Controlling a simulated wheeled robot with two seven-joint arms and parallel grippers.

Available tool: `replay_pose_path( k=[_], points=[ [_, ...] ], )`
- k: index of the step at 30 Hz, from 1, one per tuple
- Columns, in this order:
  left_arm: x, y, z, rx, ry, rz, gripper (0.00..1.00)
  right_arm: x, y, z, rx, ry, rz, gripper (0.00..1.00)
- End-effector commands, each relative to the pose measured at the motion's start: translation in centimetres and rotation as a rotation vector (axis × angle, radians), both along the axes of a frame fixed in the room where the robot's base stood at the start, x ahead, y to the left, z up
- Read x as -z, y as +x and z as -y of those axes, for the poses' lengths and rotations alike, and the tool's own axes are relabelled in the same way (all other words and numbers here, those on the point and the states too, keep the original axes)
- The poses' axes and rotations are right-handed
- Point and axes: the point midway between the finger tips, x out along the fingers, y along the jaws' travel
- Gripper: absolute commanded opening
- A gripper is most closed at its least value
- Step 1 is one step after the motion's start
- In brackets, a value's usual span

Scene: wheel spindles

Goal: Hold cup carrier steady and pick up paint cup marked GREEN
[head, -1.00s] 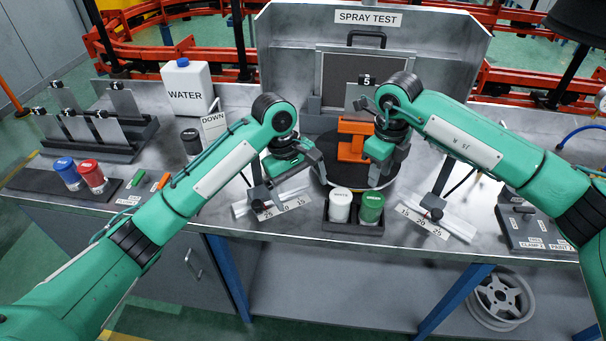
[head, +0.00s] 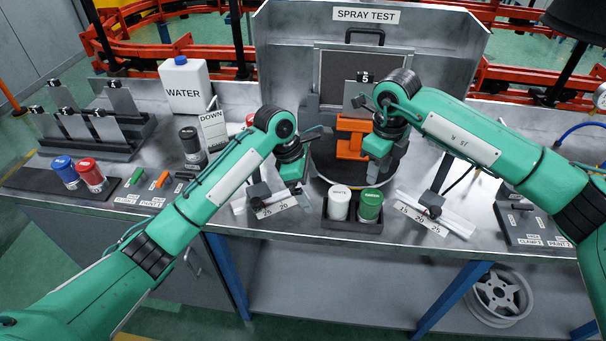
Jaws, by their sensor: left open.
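The dark cup carrier (head: 350,226) sits near the table's front edge. It holds a white paint cup (head: 339,204) on the left and a green paint cup (head: 370,205) on the right, both upright. My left gripper (head: 300,178) is open, behind and left of the carrier and apart from the cups; its fingers are partly hidden. My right gripper (head: 374,170) is behind and above the green cup, in front of the orange stand (head: 351,139). Its fingers are mostly hidden, so I cannot tell its opening or any contact.
Angle scales with clamps flank the carrier, left (head: 277,208) and right (head: 424,219). Blue (head: 64,171) and red (head: 91,174) cups stand on a dark mat at left. A water jug (head: 186,88) and the spray test booth (head: 367,16) are behind.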

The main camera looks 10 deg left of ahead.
Motion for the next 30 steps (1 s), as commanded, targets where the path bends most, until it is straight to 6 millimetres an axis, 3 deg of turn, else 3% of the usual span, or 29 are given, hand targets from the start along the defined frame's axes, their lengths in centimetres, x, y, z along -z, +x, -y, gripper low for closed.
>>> replay_pose_path(
  k=[9, 15, 27, 28, 30],
  points=[
    [5.8, -0.1, 2.3, 0.001, 0.002, -0.003, 0.98, 0.0, 0.0, 0.0, 0.0, 0.0, 0.0, 0.36],
    [7.9, 0.0, 3.3, 0.001, 0.001, 0.0, 0.98, 0.0, 0.0, 0.0, 0.0, 0.0, 0.0, 0.36],
    [8.7, 0.0, 3.6, 0.001, 0.001, 0.001, 0.98, 0.0, 0.0, 0.0, 0.0, 0.0, 0.0, 0.36],
    [8.7, 0.0, 3.6, 0.001, 0.001, 0.001, 0.96, 0.0, 0.0, 0.0, 0.0, 0.0, 0.0, 0.36],
    [8.7, 0.0, 3.6, 0.001, 0.001, 0.001, 0.82, 0.0, 0.0, 0.0, 0.0, 0.0, 0.0, 0.36]
  ],
)
